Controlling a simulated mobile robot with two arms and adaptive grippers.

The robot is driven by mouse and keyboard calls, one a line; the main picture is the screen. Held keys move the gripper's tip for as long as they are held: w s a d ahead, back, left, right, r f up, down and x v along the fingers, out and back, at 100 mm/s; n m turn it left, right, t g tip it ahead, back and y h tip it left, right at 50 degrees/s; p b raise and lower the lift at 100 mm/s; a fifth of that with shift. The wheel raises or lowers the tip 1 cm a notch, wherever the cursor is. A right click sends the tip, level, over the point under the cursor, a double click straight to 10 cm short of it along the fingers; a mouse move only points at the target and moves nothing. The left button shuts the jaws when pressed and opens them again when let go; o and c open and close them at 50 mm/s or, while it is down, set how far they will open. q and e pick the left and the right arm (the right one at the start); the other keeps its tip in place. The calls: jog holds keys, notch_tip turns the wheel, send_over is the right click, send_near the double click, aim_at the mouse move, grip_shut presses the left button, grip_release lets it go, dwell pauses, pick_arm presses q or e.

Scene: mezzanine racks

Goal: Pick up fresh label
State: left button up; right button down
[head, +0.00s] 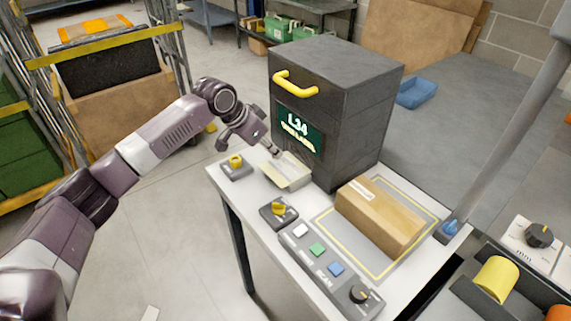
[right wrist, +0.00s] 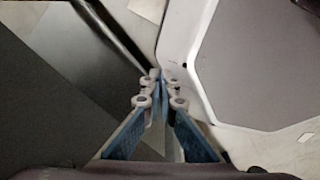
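A dark printer-like cabinet (head: 335,110) with a yellow handle and a green "L34" display stands at the back of the white table. A pale sheet or shallow tray (head: 286,176) lies at the foot of its front; I cannot tell whether a separate label rests on it. My left gripper (head: 275,152) points down and right, its tip just above the back edge of that pale piece. Its finger opening is too small to judge, and I see nothing clearly held. My right gripper (right wrist: 160,76) shows in the right wrist view, its blue-padded fingers meeting at the tips, with nothing between them.
A cardboard box (head: 380,216) with a white label sits inside a yellow outline on the table (head: 228,196). A yellow-knobbed switch (head: 236,167), another knob box (head: 279,212) and a button panel (head: 330,267) line the front. A grey post (head: 508,115) rises at right.

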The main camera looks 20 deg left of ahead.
pick_arm(q)
grip_shut()
